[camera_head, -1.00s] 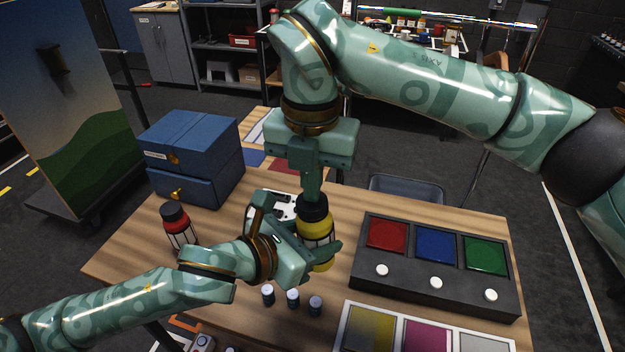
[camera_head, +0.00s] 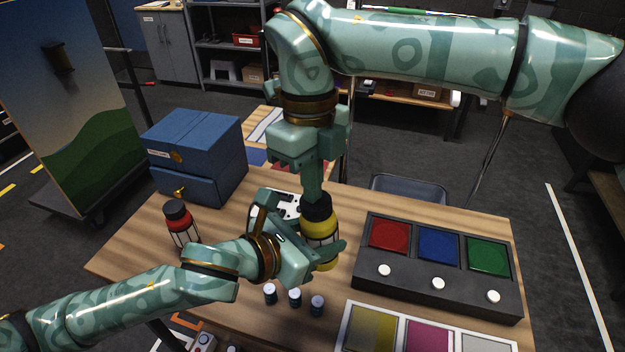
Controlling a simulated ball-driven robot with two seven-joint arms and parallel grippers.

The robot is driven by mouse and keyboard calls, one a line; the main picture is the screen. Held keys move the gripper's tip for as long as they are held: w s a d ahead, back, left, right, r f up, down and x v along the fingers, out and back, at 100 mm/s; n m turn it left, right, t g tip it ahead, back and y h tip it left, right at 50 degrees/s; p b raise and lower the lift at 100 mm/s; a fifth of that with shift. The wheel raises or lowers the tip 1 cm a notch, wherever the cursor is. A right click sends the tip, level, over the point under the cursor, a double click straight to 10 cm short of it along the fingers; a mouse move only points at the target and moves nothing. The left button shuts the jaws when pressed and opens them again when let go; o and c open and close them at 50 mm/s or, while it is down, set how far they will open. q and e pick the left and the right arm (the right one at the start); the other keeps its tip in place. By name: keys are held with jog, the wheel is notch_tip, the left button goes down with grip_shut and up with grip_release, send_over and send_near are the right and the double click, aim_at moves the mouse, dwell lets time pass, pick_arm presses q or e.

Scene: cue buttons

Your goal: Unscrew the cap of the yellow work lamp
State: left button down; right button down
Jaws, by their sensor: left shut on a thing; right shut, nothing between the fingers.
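The yellow work lamp (camera_head: 320,226) with its black cap (camera_head: 317,208) is upright above the table in front of the blue cabinet. My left gripper (camera_head: 322,252) is shut around the lamp's body from the left. My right gripper (camera_head: 314,196) points straight down from above, its fingers shut with nothing between them. Its tips are at the top of the cap; I cannot tell whether they touch it. The cap sits on the lamp. Part of the lamp's body is hidden by my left fingers.
A red lamp (camera_head: 179,222) stands at the left of the wooden table (camera_head: 130,255). A blue drawer cabinet (camera_head: 195,150) is behind it. A dark button box (camera_head: 437,268) with red, blue and green panels lies to the right. Several small white-capped bottles (camera_head: 294,298) stand in front.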

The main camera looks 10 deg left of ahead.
pick_arm(q)
jog(key=shift+d+r, duration=0.15)
jog(key=shift+r, duration=0.3)
jog(key=shift+f, duration=0.3)
pick_arm(e)
jog(key=shift+a+r, duration=0.15)
jog(key=shift+r, duration=0.9)
jog(key=shift+r, duration=0.1)
jog(key=shift+a+r, duration=0.2)
jog(key=shift+r, duration=1.85)
